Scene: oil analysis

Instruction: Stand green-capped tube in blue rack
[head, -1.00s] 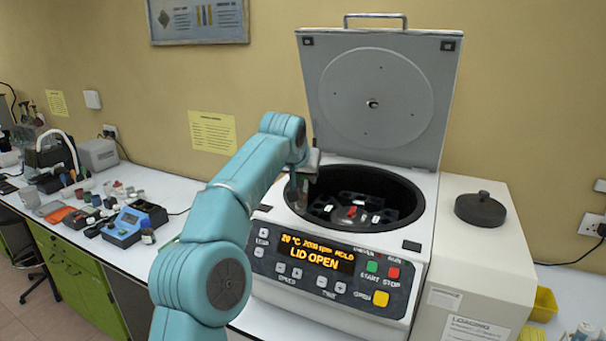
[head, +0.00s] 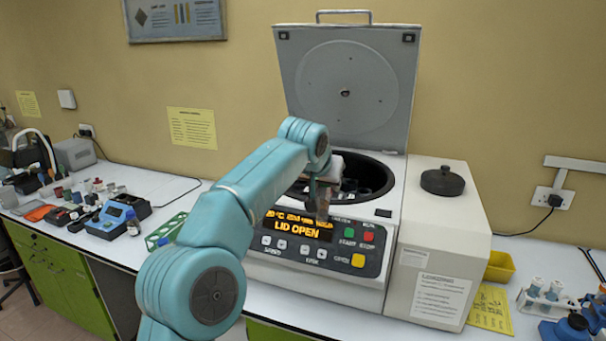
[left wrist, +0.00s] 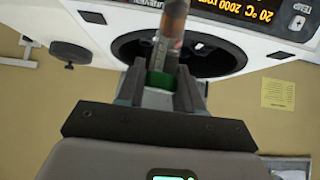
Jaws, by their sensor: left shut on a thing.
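My left gripper (head: 324,182) is in front of the open centrifuge, with its jaws near the bowl's front edge. In the left wrist view, the gripper (left wrist: 160,92) is shut on the green-capped tube (left wrist: 171,25). The green cap (left wrist: 160,81) sits between the fingers, and the brownish clear tube extends past them. In the head view the tube (head: 323,206) hangs roughly upright before the display, small and hard to make out. I cannot clearly identify the blue rack. My right gripper is not in view.
The centrifuge (head: 300,262) stands with its lid (head: 346,90) up. A green rack (head: 160,236) lies left of it, partly behind my arm. At right are a yellow tray (head: 499,267), a white rack with tubes (head: 545,298) and a partly cut-off blue object (head: 568,328).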

